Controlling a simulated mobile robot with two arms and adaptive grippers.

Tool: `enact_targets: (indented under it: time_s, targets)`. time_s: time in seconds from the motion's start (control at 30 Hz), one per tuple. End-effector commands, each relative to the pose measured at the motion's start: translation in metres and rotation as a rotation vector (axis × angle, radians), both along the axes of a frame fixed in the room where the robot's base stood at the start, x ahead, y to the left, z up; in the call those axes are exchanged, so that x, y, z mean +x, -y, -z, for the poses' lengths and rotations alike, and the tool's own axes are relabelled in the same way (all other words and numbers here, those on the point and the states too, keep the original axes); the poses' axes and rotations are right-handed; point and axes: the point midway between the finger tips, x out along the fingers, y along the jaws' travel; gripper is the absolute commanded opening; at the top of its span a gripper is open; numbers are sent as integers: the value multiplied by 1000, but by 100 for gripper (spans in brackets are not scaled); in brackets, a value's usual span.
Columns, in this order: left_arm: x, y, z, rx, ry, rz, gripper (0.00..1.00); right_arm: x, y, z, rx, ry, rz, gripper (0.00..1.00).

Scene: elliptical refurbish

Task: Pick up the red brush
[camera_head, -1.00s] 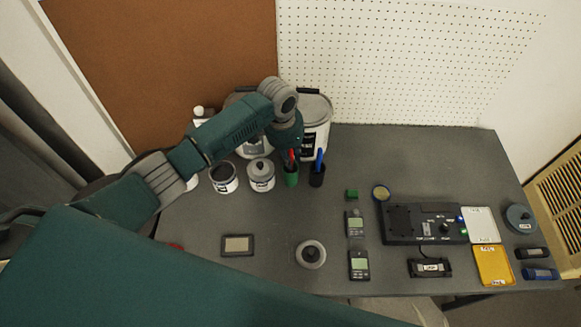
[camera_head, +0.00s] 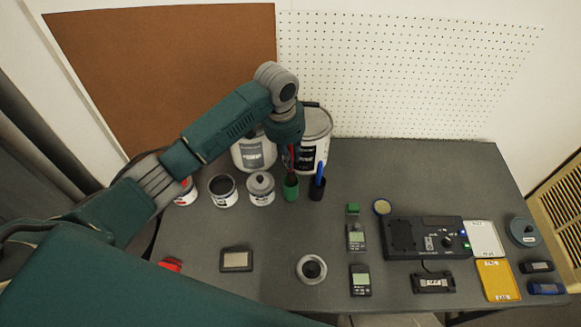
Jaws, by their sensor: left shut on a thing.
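The red brush (camera_head: 292,160) stands upright, its lower end at the mouth of a green cup (camera_head: 291,189). I cannot tell how deep that end sits in the cup. My left gripper (camera_head: 291,144) comes down from above and is shut on the upper part of the red brush. The fingers are small and partly hidden by my wrist. My right gripper is not in view.
A black cup with a blue brush (camera_head: 320,172) stands close right of the green cup. Paint cans (camera_head: 223,190) stand to the left, larger buckets (camera_head: 316,128) behind. Devices and trays (camera_head: 497,281) fill the right side; the table's middle is mostly clear.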

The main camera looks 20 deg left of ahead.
Motion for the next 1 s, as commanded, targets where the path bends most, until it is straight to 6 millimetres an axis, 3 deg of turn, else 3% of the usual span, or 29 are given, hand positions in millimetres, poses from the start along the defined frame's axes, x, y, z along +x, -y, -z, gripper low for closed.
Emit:
enact_targets:
  time_s: [0.3,0.5,0.7,1.0]
  targets:
    - [1,0,-76,-1,6,1,0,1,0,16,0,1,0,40]
    - [1,0,-114,-1,3,0,0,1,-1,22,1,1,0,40]
    - [0,0,-130,-1,1,-1,0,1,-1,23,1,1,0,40]
    - [0,0,-132,0,-1,-1,0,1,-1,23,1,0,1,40]
